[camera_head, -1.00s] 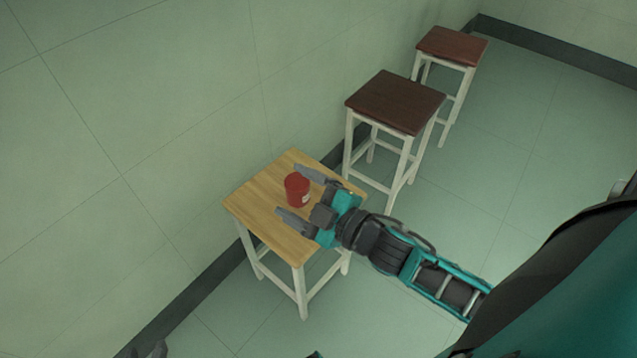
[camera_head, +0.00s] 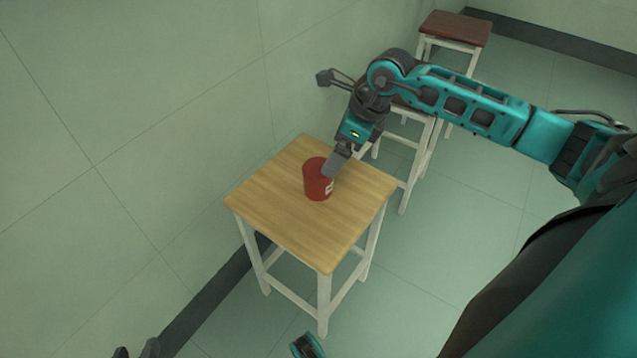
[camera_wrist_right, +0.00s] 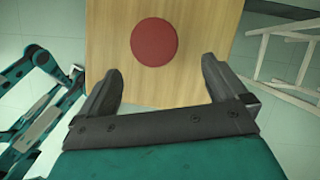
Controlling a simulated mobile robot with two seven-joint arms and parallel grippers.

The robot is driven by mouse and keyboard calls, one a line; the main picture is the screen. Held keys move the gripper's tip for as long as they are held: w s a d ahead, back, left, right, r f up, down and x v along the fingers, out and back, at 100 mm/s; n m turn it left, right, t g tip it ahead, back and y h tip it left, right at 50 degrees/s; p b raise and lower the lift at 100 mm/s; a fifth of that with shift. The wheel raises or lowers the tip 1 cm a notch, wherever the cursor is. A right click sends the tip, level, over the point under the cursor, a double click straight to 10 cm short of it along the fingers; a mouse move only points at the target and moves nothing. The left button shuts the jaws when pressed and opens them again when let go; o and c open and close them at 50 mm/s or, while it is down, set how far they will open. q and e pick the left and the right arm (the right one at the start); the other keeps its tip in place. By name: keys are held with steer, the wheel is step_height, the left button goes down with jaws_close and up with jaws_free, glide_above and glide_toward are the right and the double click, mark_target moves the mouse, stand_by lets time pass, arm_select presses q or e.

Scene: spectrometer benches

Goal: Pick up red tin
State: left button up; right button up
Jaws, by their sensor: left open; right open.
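The red tin (camera_head: 315,183) stands upright on the light wooden stool (camera_head: 290,225), near its middle. In the right wrist view its round red top (camera_wrist_right: 154,42) lies just beyond my open fingers. My right gripper (camera_head: 339,162) points down from above, and one dark finger overlaps the tin's right rim in the head view. Its other finger is hidden there. In the wrist view the right gripper (camera_wrist_right: 162,68) is open and empty, and the tin is not between its fingertips. My left gripper (camera_head: 136,352) shows only its dark fingertips at the bottom left edge, apart and away from the stool.
A dark-topped stool (camera_head: 418,138) stands behind, partly covered by my right arm. Another, reddish-brown stool (camera_head: 455,28) is farther back. The green wall (camera_head: 150,120) runs close along the left side of the stools. The floor (camera_head: 420,240) to the right is clear.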

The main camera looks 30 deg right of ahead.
mark_target(319, 176)
steer(key=b+x, duration=0.1)
steer(key=x, duration=0.4)
steer(key=shift+a, duration=0.1)
steer(key=x, duration=0.1)
steer(key=b+x, duration=0.1)
steer(key=x, duration=0.1)
steer(key=b+x, duration=0.1)
steer(key=x, duration=0.1)
steer(key=shift+a, duration=0.25)
steer(key=shift+r, duration=0.1)
steer(key=c, duration=1.1)
